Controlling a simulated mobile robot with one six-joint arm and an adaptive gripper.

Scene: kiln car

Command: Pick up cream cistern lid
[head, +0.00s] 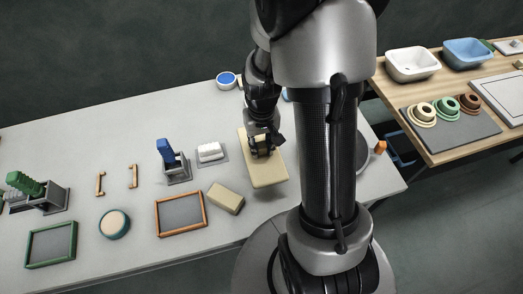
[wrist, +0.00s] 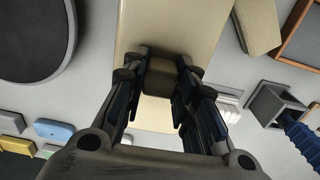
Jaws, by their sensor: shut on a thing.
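The cream cistern lid (head: 270,176) is a long, flat cream slab at the right part of the grey table in the head view. My gripper (head: 263,148) is over its middle, pointing down. In the wrist view the lid (wrist: 178,28) runs up the picture, and my gripper (wrist: 158,86) has its two fingers on either side of a raised cream block on the lid, shut on it. My fingers hide part of the lid. I cannot tell clearly whether the lid touches the table.
A cream block (head: 226,198) lies close to the lid's lower left. An orange-framed tray (head: 181,216), a blue-handled piece in a grey holder (head: 177,176) and a white piece (head: 209,152) stand to the left. A side table (head: 440,150) holds basins and rings.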

